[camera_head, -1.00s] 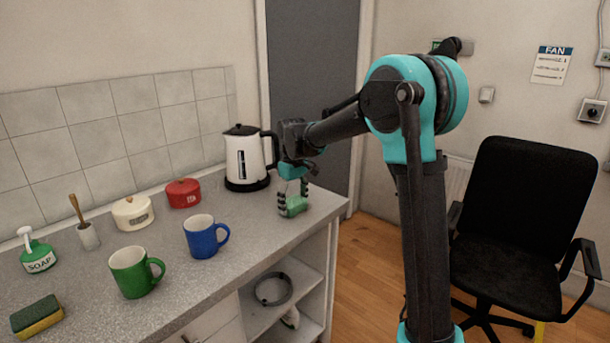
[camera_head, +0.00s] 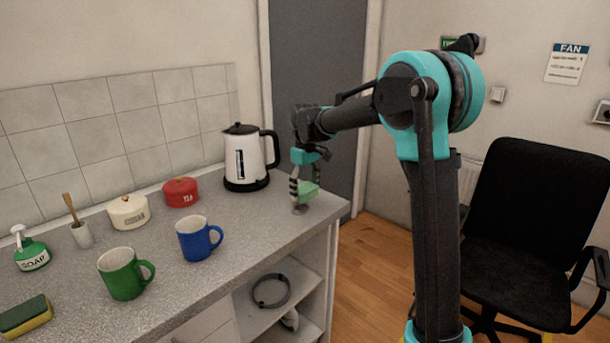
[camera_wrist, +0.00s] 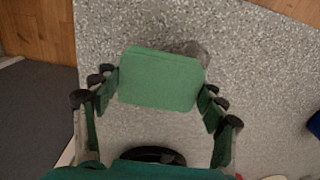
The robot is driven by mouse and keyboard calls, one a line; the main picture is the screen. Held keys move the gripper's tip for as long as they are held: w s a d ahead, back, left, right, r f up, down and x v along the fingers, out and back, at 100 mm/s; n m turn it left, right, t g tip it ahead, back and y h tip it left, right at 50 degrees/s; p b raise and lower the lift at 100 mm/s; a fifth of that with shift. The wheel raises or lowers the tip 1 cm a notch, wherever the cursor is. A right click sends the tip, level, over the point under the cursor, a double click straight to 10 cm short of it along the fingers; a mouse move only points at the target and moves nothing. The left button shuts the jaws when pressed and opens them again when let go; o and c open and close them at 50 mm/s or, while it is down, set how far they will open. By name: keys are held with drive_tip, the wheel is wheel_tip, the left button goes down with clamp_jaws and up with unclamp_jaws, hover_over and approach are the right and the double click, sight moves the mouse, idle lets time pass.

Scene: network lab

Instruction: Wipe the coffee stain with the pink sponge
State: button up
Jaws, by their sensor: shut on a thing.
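My gripper (camera_head: 305,187) is shut on a green sponge (camera_wrist: 158,78); its fingers press on two opposite sides. No pink sponge shows. The held sponge is above the counter near its right end, apparently clear of the surface. A dark greyish-brown stain (camera_head: 300,209) lies on the counter just below it. In the wrist view the stain (camera_wrist: 192,50) shows past the sponge's far edge, partly hidden by it. A second sponge, yellow with a dark green top (camera_head: 25,316), lies at the counter's front left.
A white kettle (camera_head: 243,163) stands left of my gripper. Blue mug (camera_head: 197,240), green mug (camera_head: 122,275), red pot (camera_head: 181,193), cream pot (camera_head: 128,212), brush holder (camera_head: 83,236) and soap bottle (camera_head: 32,253) stand farther left. The counter's right edge is close to the stain.

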sight(305, 188)
drive_tip(key=shift+r, duration=2.65)
